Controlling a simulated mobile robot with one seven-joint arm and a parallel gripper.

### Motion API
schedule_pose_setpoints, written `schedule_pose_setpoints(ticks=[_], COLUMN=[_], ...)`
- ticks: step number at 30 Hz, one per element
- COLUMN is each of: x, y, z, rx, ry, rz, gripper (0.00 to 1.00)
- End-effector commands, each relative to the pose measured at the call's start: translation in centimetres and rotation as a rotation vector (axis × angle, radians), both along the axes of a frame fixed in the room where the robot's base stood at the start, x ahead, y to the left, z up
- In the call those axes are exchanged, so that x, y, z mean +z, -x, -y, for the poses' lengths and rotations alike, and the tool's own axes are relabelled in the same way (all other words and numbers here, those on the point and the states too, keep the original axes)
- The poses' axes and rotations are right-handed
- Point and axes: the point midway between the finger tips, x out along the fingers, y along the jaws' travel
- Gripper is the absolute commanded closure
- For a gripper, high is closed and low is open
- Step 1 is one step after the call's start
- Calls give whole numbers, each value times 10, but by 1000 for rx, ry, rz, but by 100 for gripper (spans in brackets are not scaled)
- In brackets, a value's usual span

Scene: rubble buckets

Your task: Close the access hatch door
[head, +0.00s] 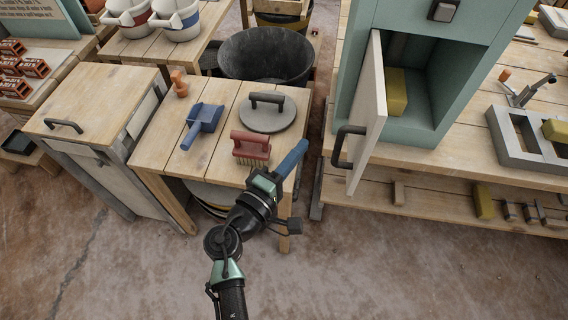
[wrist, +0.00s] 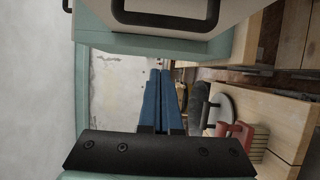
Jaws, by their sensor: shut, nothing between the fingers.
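The access hatch door (head: 370,115) is a pale panel standing open at the left side of the teal cabinet (head: 480,65) in the head view. Its dark bar handle (head: 342,147) faces left. The cabinet opening shows a yellow block (head: 397,92) inside. My gripper (head: 302,146) has blue fingers and is shut and empty. It is left of the door handle, apart from it, near the front right corner of the small table. The wrist view shows the shut fingers (wrist: 160,75) below a dark bar handle (wrist: 165,22); I cannot tell whether it is the door's.
The small wooden table (head: 165,150) holds a red brush (head: 251,147), a blue scoop (head: 203,120) and a grey disc (head: 268,113) with a handle. A black bucket (head: 265,55) stands behind it. A workbench (head: 440,166) is under the cabinet. The foreground floor is clear.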

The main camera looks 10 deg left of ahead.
Motion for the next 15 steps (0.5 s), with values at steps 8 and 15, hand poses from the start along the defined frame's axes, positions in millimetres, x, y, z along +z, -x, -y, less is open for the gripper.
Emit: schedule_pose_setpoints(ticks=[8, 15], x=[2, 1], y=[-6, -5], z=[36, 45], rx=[-2, -1], ry=[0, -1], rz=[-1, 0], gripper=[100, 100])
